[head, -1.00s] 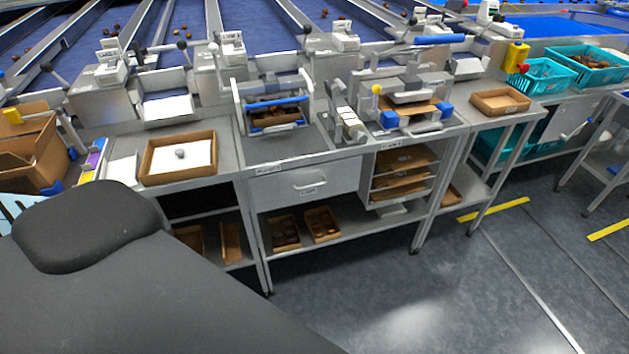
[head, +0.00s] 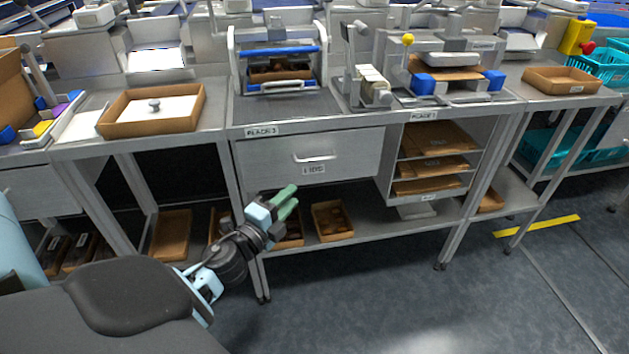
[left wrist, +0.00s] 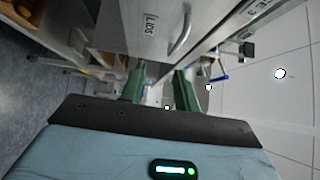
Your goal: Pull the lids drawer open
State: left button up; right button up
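The lids drawer (head: 268,163) is a grey metal front under the worktop marked PLACE 3, with a bar handle (head: 316,159) and a LIDS label (head: 313,169). It looks closed. My left gripper (head: 287,198) has green fingers and is below and left of the handle, apart from the drawer front. In the left wrist view the fingers (left wrist: 160,85) are spread with nothing between them. The drawer front (left wrist: 125,30) and its handle (left wrist: 181,30) show beyond the fingertips, toward the top. My right gripper is in neither view.
A lower shelf (head: 370,222) under the drawer holds small brown boxes (head: 333,222). Right of the drawer is an open rack with brown flat packs (head: 432,167). A table leg (head: 256,255) stands near my left gripper. The floor in front is clear.

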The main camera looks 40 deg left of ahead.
aim_at(309, 164)
pick_arm(q)
jog(key=shift+w+a+r+m+t+b, duration=0.2)
jog(key=shift+w+a+r+m+t, duration=0.15)
jog(key=shift+w+r, duration=0.3)
jog(key=shift+w+a+r+m+t+b, duration=0.15)
jog(key=shift+w+a+r+m+b, duration=0.1)
jog(key=shift+w+r+m, duration=0.3)
jog(key=shift+w+a+r, duration=0.1)
jog(key=shift+w+r, duration=0.05)
jog(key=shift+w, duration=1.15)
jog(key=shift+w+a+r, duration=0.1)
jog(key=shift+w+r, duration=0.1)
jog(key=shift+w, duration=1.05)
jog(key=shift+w+a+r, duration=0.1)
jog(key=shift+w+r, duration=0.05)
jog(key=shift+w, duration=1.15)
grip_shut()
